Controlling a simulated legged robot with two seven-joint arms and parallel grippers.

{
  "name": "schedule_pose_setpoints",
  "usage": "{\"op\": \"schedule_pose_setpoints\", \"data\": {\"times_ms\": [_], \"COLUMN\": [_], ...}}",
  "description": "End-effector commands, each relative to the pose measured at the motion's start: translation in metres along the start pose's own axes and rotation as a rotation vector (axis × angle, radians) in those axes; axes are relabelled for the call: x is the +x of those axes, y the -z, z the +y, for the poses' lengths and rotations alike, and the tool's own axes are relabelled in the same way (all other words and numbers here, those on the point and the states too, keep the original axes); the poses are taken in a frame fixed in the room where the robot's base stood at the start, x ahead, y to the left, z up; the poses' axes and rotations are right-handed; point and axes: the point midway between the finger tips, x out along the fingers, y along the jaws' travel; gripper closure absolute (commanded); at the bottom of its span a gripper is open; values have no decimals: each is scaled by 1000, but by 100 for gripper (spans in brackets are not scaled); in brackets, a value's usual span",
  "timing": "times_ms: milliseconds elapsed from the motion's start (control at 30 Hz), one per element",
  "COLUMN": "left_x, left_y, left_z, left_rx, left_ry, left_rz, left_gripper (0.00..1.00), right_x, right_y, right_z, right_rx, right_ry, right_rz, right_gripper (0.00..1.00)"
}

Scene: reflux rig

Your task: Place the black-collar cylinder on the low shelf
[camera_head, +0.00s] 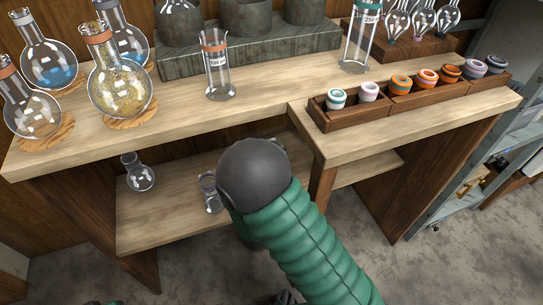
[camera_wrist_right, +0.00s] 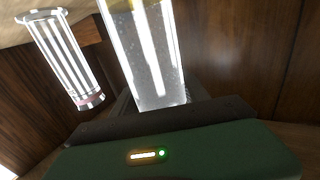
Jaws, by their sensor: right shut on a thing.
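My right gripper (camera_wrist_right: 160,108) is shut on a clear glass cylinder (camera_wrist_right: 147,50), seen close up in the right wrist view. The collar of the held cylinder is out of that picture, so its colour cannot be told. A second glass cylinder (camera_wrist_right: 62,55), with a pinkish band at its lower end in the picture, is apart from it to the left. In the head view a small glass cylinder (camera_head: 211,192) shows at the low shelf (camera_head: 150,215), beside my right arm. My arm hides the right gripper there. I cannot tell whether this cylinder is the held one.
A round flask (camera_head: 140,178) stands on the low shelf at left. The upper bench (camera_head: 270,105) holds several flasks on cork rings, an orange-collar cylinder (camera_head: 216,68), a green-collar cylinder (camera_head: 357,45) and wooden trays (camera_head: 350,118) of coloured rings. A bench leg (camera_head: 321,185) stands right of my arm.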

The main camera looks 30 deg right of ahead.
Motion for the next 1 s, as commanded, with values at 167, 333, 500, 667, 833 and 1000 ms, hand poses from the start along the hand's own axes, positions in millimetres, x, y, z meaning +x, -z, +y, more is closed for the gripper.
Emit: {"op": "schedule_pose_setpoints", "data": {"times_ms": [167, 333, 500, 667, 833, 1000], "left_x": [0, 0, -3, -18, -37, -47], "left_y": [0, 0, 1, 4, 9, 11], "left_z": [0, 0, 0, 0, 0, 0], "left_rx": [0, 0, 0, 0, 0, 0], "left_ry": [0, 0, 0, 0, 0, 0], "left_rz": [0, 0, 0, 0, 0, 0], "left_gripper": [40, 40, 40, 40, 40, 40], "right_x": [0, 0, 0, -26, -72, -107], "right_y": [0, 0, 4, 7, 7, 5], "right_z": [0, 0, 0, -1, -1, -1], "right_rx": [0, 0, 0, -4, -6, -4], "right_ry": [-1, -1, -1, 4, 5, 3], "right_rz": [1, 1, 1, -1, -2, 0], "right_gripper": [26, 26, 26, 26, 26, 26]}}
